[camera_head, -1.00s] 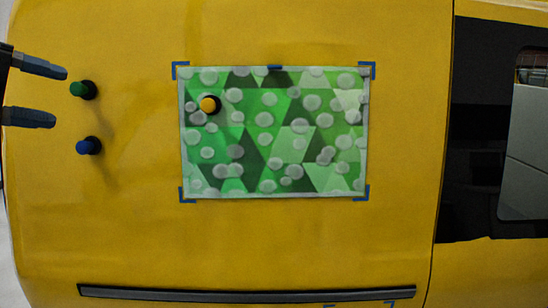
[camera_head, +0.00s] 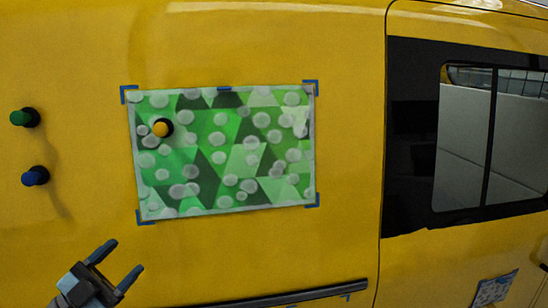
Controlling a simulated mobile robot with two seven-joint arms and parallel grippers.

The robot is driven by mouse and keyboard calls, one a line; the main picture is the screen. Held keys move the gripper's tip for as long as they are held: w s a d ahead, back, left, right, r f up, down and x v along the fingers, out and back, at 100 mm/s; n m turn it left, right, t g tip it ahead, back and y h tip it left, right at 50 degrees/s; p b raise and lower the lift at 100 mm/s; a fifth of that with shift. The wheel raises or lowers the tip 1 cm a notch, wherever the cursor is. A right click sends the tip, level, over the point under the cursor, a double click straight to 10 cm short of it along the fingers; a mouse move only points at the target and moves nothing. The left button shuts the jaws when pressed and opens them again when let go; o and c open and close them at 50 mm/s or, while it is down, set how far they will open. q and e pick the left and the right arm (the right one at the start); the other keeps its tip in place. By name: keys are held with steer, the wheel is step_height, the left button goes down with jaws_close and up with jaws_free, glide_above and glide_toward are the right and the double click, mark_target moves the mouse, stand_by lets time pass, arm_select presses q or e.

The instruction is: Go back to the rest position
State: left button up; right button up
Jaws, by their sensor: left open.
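My left gripper (camera_head: 117,264) is at the lower left in the head view. Its two fingers are apart with nothing between them, below the lower left corner of the green patterned vinyl sheet (camera_head: 225,165). The sheet lies on the yellow vehicle side (camera_head: 345,120), within blue corner marks. A yellow-topped black knob (camera_head: 162,128) sits on the sheet near its upper left. A green knob (camera_head: 25,117) and a blue knob (camera_head: 36,176) stick to the yellow panel left of the sheet. My right gripper is not in view.
A dark trim strip (camera_head: 290,295) runs along the panel below the sheet. A dark-framed window (camera_head: 465,140) is at the right. A second patterned patch (camera_head: 494,290) shows at the lower right. The panel between the sheet and the window is clear.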

arm_select(q)
steer(key=s+d+f+n+y+p, duration=0.1)
steer(key=s+f+n+y, duration=0.2)
steer(key=f+n+y, duration=0.5)
steer(key=s+d+f+n+y, duration=0.1)
steer(key=s+f+n+y, duration=0.15)
steer(key=f, duration=0.95)
steer(key=s+d+f+n+g+y, duration=0.1)
steer(key=s+d+f+g, duration=0.2)
steer(key=s+f, duration=0.4)
steer(key=s+d+f+n+g+y+p, duration=0.1)
steer(key=s+d+f+n+g, duration=0.1)
steer(key=s+f, duration=0.5)
step_height(320, 180, down, 2)
steer(key=d+g, duration=0.1)
steer(key=d, duration=0.1)
steer(key=shift+d+f+g+p, duration=0.2)
steer(key=shift+d+g+p, duration=0.1)
steer(key=shift+g, duration=0.1)
steer(key=shift+w, duration=0.1)
